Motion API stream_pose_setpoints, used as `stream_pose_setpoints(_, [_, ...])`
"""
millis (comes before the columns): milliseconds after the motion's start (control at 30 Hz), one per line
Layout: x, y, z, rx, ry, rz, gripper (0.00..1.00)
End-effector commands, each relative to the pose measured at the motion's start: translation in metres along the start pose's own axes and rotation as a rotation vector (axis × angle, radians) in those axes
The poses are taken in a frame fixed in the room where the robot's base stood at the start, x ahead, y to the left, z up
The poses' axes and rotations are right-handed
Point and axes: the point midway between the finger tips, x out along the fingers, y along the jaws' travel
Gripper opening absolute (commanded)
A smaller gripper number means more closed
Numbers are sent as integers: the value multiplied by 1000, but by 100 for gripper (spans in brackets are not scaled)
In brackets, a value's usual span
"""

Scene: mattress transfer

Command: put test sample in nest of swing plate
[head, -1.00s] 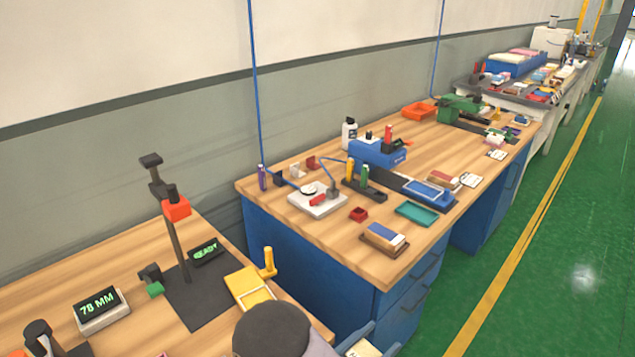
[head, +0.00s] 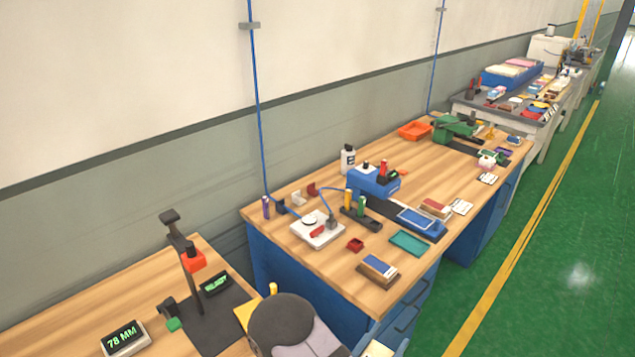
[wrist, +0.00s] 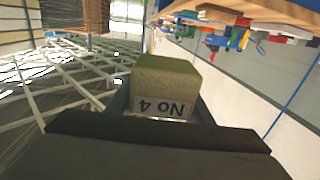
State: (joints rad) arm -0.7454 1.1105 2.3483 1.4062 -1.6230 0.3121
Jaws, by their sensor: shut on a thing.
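My gripper (wrist: 163,110) shows in the wrist view, its dark jaws shut on the test sample (wrist: 166,76). The sample is a block with an olive-green top and a white label reading "No 4", upside down in this view. In the head view, a yellow plate (head: 243,314), which looks like the swing plate, lies on the near bench beside a dark base, with a yellow peg (head: 273,289) next to it. My dark rounded arm link covers most of this plate, so its nest is hidden. The gripper and sample cannot be made out in the head view.
A dark post with a red-orange head (head: 193,260) stands on the near bench. A "78 MM" display (head: 124,338) and a "READY" display (head: 215,284) are nearby. The second bench (head: 325,275) holds a white scale (head: 317,229), a teal tray (head: 408,243) and several small items.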

Motion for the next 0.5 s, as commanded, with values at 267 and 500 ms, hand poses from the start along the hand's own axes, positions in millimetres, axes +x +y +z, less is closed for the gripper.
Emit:
stream_pose_setpoints(267, [-3,1,-54,-3,0,-90,21])
stream_pose_setpoints(500, [-5,1,-72,-1,0,-137,21])
